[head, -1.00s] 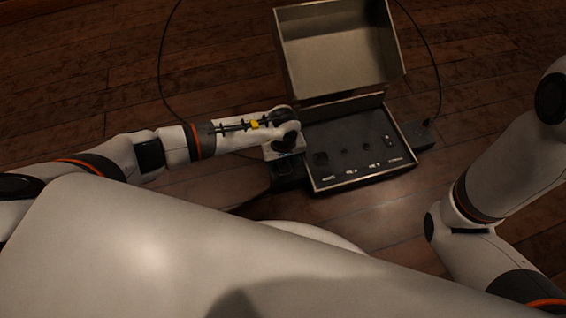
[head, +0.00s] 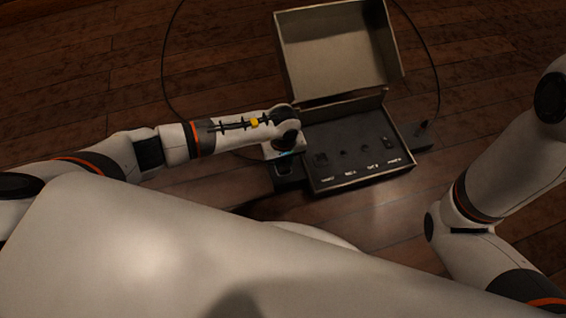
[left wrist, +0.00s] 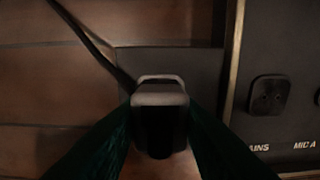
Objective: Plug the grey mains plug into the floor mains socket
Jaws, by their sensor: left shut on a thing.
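The floor box (head: 345,181) is open, with its lid (head: 335,50) tilted up at the back. Its dark panel holds a row of sockets. The mains socket (head: 321,158) is at the left end; it also shows in the left wrist view (left wrist: 268,95), above its partly cut-off label. My left gripper (head: 286,168) is beside the box's left edge. In the left wrist view its dark fingers (left wrist: 160,118) are shut on the grey plug (left wrist: 160,98). The plug is left of the socket and apart from it. My right gripper is out of view.
A dark flat block (left wrist: 185,62) lies left of the box under the plug. Another dark block (head: 423,140) is at the box's right, where a black cable (head: 437,80) ends. A cable (left wrist: 85,38) runs at the upper left.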

